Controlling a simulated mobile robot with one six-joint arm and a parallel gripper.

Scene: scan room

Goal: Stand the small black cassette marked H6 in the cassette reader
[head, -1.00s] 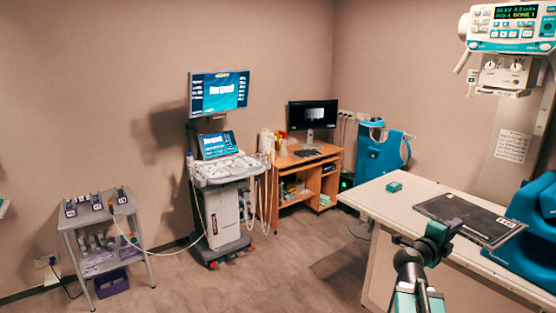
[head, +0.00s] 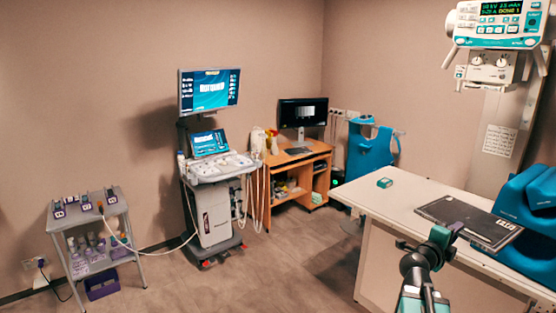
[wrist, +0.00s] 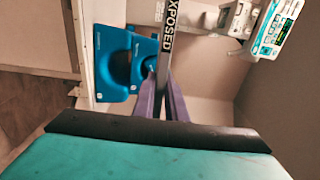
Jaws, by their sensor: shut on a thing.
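My gripper (head: 452,232) is shut on a flat black cassette (head: 468,213) at its near edge. In the head view the cassette lies level over the white table top, with a small white label near its right corner. I cannot tell whether it touches the table. The wrist view shows the purple fingers (wrist: 162,105) closed on the cassette (wrist: 166,45), seen edge-on with the word EXPOSED. I cannot read an H6 mark. I cannot make out a cassette reader for certain.
A wheeled scanner cart (head: 212,200), a wooden desk (head: 300,165) and a grey trolley (head: 85,215) stand further left. The floor between is open.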

